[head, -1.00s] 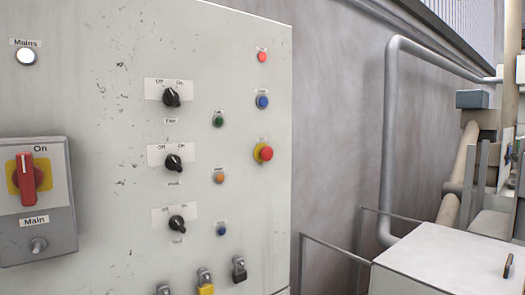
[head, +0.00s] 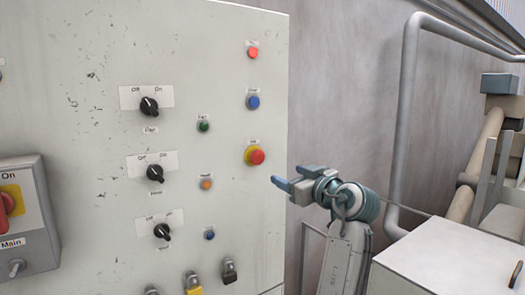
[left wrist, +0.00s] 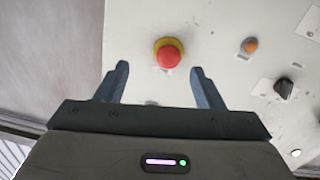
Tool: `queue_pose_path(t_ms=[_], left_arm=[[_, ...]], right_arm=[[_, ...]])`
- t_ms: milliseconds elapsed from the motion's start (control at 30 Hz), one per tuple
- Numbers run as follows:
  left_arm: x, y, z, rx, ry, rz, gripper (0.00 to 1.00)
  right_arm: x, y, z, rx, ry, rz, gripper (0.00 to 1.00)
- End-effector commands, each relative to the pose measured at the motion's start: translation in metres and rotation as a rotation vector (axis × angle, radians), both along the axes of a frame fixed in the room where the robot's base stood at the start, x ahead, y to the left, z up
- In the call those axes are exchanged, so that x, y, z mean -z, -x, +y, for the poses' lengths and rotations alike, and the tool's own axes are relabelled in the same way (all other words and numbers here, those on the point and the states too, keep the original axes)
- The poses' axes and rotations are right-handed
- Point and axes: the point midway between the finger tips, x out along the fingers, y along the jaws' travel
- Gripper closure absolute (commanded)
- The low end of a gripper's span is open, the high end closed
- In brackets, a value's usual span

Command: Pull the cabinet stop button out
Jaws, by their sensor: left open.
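The cabinet stop button (head: 256,156) is a red mushroom head on a yellow ring, on the right part of the light grey cabinet front. In the left wrist view the stop button (left wrist: 168,55) lies ahead of the fingertips, roughly midway between them. My left gripper (head: 288,178) is open and empty, to the right of the button and slightly lower in the head view. Its two fingers (left wrist: 158,82) show apart in the left wrist view, with nothing between them. Whether the button is pressed in or out cannot be told. My right gripper is not in view.
The cabinet front (head: 90,130) carries black rotary switches (head: 155,173), a blue button (head: 253,102), a green button (head: 204,126), an orange button (head: 206,183) and a red main switch (head: 6,206). A pale box (head: 450,255) and grey pipe (head: 408,120) stand at right.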

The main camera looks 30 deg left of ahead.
Motion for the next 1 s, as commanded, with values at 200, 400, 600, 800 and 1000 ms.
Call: queue_pose_path(t_ms=[200,400,600,800,1000], left_arm=[[-0.030,0.015,0.011,-0.049,0.017,-0.065,0.38],[-0.032,0.003,0.040,-0.049,0.014,-0.061,0.38],[-0.032,-0.011,0.073,-0.048,0.013,-0.059,0.38],[-0.029,-0.021,0.095,-0.046,0.015,-0.060,0.38],[-0.027,-0.024,0.102,-0.044,0.017,-0.061,0.38]], right_arm=[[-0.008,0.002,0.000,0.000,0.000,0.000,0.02],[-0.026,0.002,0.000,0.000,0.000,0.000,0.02],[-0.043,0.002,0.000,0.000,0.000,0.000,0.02],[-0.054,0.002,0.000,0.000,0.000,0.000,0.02],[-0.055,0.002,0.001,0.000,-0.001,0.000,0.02]])
